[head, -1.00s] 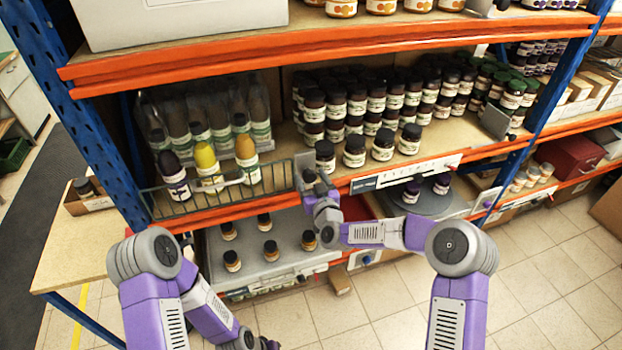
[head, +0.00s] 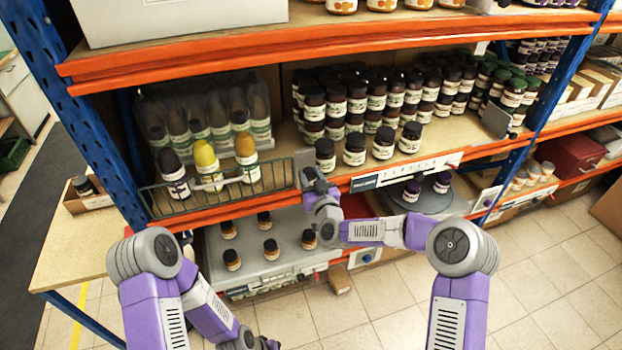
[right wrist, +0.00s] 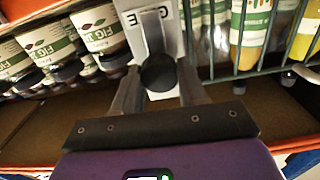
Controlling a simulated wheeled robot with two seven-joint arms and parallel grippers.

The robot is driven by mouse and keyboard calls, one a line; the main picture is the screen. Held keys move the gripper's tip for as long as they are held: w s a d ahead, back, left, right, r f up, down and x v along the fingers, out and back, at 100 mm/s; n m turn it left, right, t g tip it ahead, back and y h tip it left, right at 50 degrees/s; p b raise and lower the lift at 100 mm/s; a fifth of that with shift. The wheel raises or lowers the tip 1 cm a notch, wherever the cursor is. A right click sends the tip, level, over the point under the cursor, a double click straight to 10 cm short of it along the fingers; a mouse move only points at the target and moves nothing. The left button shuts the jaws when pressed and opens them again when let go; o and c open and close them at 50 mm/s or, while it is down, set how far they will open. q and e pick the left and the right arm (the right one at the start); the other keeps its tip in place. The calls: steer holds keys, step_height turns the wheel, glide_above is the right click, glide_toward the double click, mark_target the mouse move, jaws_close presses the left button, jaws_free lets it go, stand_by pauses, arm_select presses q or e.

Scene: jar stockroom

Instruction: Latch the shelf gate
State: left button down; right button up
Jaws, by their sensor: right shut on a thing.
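The shelf gate (head: 218,192) is a low green wire panel along the shelf front, before the sauce bottles. It also shows in the right wrist view (right wrist: 275,72). At its right end stands a grey latch plate (head: 305,157), which carries partly hidden lettering in the right wrist view (right wrist: 172,18). A round black knob (right wrist: 158,72) sits on this plate. My right gripper (head: 311,176) is at the plate. In the right wrist view its fingers (right wrist: 158,88) are shut on the knob, one on each side. The latch's inner parts are hidden.
Sauce bottles (head: 207,167) stand close behind the gate. Dark jars (head: 354,150) stand just right of the latch. The orange shelf edge (head: 225,212) runs below, above a grey tray (head: 285,262) with several small jars. The floor in front is open.

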steer(key=m+b, duration=0.4)
steer(key=b, duration=0.1)
steer(key=m+b, duration=0.5)
steer(key=b, duration=0.1)
steer(key=m+b, duration=0.4)
steer(key=b, duration=0.1)
steer(key=shift+d+f+m+b, duration=0.1)
steer(key=shift+f+m+b, duration=0.2)
steer(key=shift+r+m+b, duration=0.15)
steer(key=shift+m+b, duration=1.55)
steer(key=shift+m, duration=0.3)
steer(key=o, duration=1.1)
steer(key=shift+c, duration=0.2)
steer(key=shift+s, duration=0.1)
steer(key=v, duration=0.7)
steer(key=shift+s, duration=0.15)
